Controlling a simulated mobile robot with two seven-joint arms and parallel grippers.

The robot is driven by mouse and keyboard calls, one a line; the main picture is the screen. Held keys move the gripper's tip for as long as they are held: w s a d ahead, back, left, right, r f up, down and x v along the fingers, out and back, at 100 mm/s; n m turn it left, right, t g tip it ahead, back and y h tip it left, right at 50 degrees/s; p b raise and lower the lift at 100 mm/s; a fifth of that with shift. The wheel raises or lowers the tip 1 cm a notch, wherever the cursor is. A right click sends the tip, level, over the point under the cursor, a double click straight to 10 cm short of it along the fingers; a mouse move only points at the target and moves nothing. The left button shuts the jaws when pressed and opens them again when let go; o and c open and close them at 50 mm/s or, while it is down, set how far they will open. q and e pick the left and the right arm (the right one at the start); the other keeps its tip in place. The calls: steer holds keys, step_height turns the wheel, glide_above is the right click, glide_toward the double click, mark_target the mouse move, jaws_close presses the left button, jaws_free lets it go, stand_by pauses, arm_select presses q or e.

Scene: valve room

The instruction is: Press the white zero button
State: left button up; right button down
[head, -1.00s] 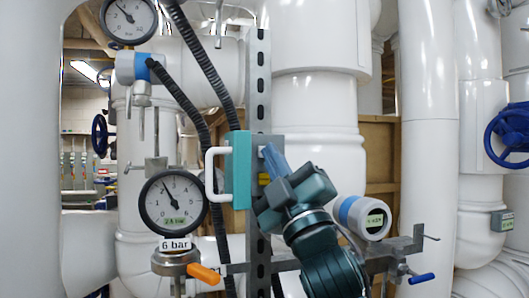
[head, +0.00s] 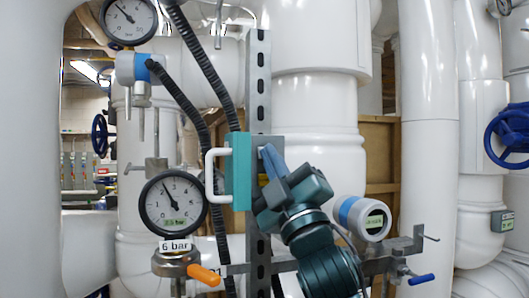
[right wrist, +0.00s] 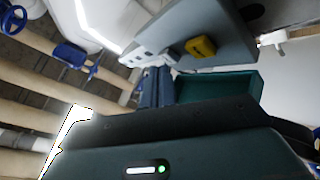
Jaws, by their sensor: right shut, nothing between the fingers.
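In the right wrist view a grey panel (right wrist: 228,32) carries a yellow button (right wrist: 201,46) and a few small white pieces (right wrist: 143,57) beside it. I cannot read any marking, so I cannot tell which white piece is the zero button. In the head view the grey panel (head: 266,141) shows edge-on at the side of a teal box, mostly behind my gripper. My right gripper (head: 269,154) is shut and empty, its blue fingers (right wrist: 154,86) close to the panel by the white pieces. Whether they touch is not clear. My left gripper is not in view.
The teal box (head: 238,170) with a white handle (head: 210,175) is on a slotted steel post (head: 257,80). A pressure gauge (head: 173,203), an orange lever (head: 204,275) and black hoses are left. A round white sensor (head: 364,218) and blue-handled valve (head: 421,279) are right.

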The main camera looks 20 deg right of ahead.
steer(key=shift+w, duration=0.45)
stand_by(0.7)
steer(key=shift+s, duration=0.9)
steer(key=s+p, duration=0.1)
steer(key=s, duration=0.4)
steer(key=shift+d, duration=0.1)
stand_by(0.9)
